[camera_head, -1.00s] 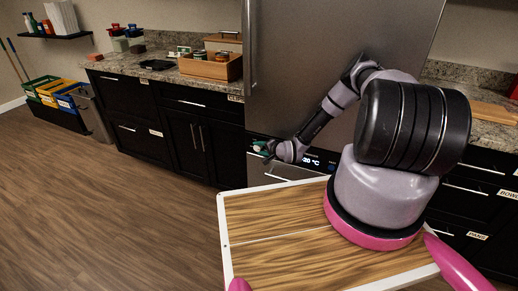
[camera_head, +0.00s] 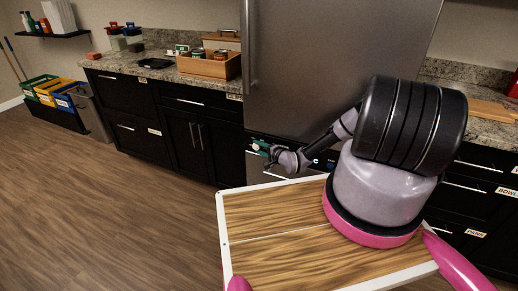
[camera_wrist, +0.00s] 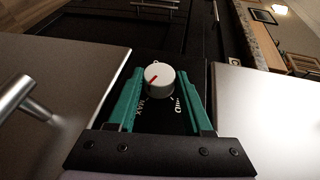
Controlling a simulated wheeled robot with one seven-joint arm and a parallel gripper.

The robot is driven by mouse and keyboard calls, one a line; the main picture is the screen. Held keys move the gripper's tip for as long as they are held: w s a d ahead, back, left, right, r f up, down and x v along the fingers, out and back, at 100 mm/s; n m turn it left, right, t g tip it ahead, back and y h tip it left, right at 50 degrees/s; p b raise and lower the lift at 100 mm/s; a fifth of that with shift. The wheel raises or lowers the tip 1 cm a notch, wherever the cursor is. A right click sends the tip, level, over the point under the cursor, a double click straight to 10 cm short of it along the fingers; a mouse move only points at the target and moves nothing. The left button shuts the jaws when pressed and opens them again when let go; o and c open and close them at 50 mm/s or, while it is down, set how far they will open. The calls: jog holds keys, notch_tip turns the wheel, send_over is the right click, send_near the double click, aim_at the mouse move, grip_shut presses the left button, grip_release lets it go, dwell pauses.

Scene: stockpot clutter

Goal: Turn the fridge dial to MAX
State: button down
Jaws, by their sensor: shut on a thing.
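The fridge (camera_head: 335,60) is tall and grey, with a black control strip low on its front. In the wrist view the dial (camera_wrist: 161,84) is a round white knob with a red pointer line, and it sits between my green fingers. The red line points to the lower left in the picture. The printed MAX label (camera_wrist: 140,108) is below left of the dial, and the MID label (camera_wrist: 178,106) is below right. My gripper (camera_wrist: 159,76) is shut on the dial. In the head view my gripper (camera_head: 262,147) is at the strip's left end and hides the dial.
Black cabinets (camera_head: 195,140) with a granite counter stand left of the fridge. A wooden box with jars (camera_head: 210,67) is on that counter. In the wrist view a metal bar handle (camera_wrist: 18,98) juts out at left. The wooden floor (camera_head: 110,200) at left is clear.

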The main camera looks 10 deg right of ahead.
jog(key=shift+c, duration=1.6)
grip_release()
jog(key=shift+s+d, duration=0.3)
jog(key=shift+s, duration=0.1)
jog(key=v, duration=0.9)
jog(key=shift+s+r, duration=0.15)
jog(key=shift+s, duration=0.25)
jog(key=shift+d, duration=0.1)
jog(key=shift+s, duration=0.1)
